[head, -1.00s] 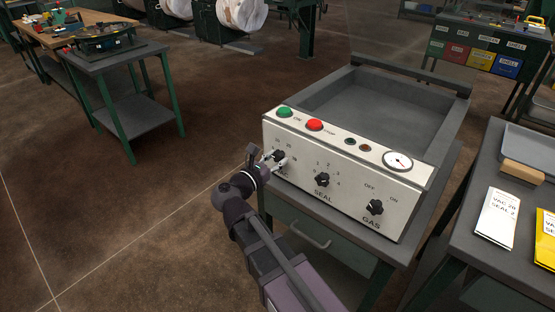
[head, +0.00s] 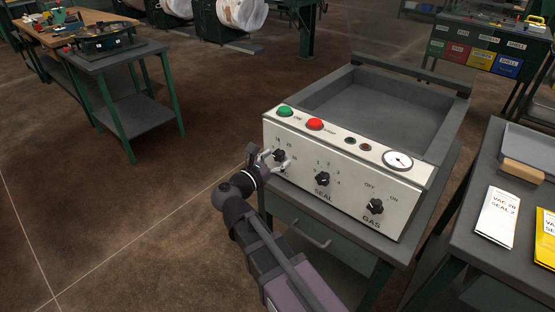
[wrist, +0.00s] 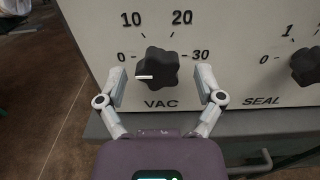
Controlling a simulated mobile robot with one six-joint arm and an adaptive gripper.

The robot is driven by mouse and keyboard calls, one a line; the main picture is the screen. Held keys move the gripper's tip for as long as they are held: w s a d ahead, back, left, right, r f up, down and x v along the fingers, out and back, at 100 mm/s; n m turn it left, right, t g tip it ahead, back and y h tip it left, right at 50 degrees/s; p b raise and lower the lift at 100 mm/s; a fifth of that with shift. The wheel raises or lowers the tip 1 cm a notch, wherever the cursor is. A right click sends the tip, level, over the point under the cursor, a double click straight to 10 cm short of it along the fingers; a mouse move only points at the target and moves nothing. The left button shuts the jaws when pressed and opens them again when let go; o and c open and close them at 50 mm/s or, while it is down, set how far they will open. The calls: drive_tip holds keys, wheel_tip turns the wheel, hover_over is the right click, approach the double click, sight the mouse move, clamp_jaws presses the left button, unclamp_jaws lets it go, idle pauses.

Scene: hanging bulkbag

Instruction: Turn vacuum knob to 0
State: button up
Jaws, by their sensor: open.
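The black lobed vacuum knob (wrist: 158,68) sits above the word VAC on the white panel, with 0 at its left, 10 and 20 above and 30 at its right. Its white pointer line lies at the lower left, pointing left, toward the 0 side. In the head view the knob (head: 279,155) is at the panel's left end, partly covered by my fingers. My gripper (wrist: 161,80) is open, with one finger on each side of the knob and a visible gap to it on both sides. My gripper also shows in the head view (head: 275,161).
The SEAL knob (head: 322,179) and GAS knob (head: 375,207) are to the right on the same panel (head: 345,190). Green (head: 285,111) and red (head: 315,124) buttons and a gauge (head: 398,160) sit on top. A side table with cards (head: 495,214) stands at right.

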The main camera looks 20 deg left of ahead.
drive_tip(key=shift+s+a, duration=0.1)
drive_tip(key=v, duration=1.1)
drive_tip(key=shift+s, duration=0.35)
drive_tip(key=shift+a, duration=0.1)
drive_tip(key=shift+f, duration=0.1)
